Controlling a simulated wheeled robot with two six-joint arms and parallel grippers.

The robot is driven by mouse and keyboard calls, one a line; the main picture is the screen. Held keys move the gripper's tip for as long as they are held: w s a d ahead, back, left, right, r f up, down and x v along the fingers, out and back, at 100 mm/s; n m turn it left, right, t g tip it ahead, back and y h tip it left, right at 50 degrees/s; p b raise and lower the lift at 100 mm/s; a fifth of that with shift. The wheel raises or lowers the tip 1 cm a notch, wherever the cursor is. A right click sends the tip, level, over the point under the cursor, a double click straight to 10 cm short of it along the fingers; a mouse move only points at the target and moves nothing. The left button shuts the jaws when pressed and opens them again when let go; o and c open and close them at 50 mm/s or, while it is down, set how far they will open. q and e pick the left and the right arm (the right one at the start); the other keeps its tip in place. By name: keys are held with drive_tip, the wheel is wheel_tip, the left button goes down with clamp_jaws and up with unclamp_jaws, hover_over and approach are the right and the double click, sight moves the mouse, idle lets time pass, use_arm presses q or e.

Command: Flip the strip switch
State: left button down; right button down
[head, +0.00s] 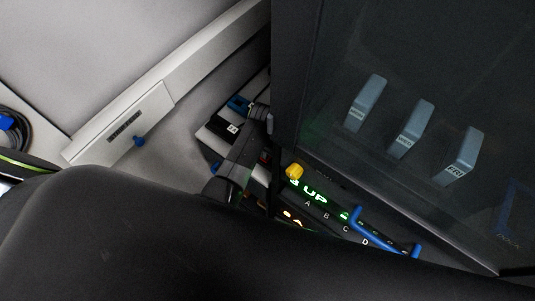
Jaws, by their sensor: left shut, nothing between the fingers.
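A pale power strip (205,136) lies left of the dark cabinet, partly covered by my arm and gripper. A black plug with a white label (221,124) and a blue plug (238,104) sit on it. My left gripper (262,117) is shut and empty beside the strip, close to the cabinet's edge. I cannot tell whether it touches the strip. The strip's switch is not clearly visible; a small red spot (264,157) shows by the gripper, and I cannot tell what it belongs to. My right gripper is not in view.
A dark cabinet panel (330,60) with three grey labelled blocks fills the right. Below it, a device shows a green UP display (314,195), a yellow knob (294,171) and a blue handle (385,238). A white box (120,128) and coiled cable (14,130) are left.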

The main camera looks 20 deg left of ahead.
use_arm(q)
drive_tip(key=shift+f+b, duration=0.4)
drive_tip(key=shift+f, duration=0.3)
idle(0.3)
wheel_tip(320, 180, up, 3)
drive_tip(key=p, duration=0.2)
drive_tip(key=shift+f+p, duration=0.15)
drive_tip(key=shift+p, duration=0.25)
drive_tip(key=shift+r, duration=2.2)
drive_tip(key=shift+a, duration=0.1)
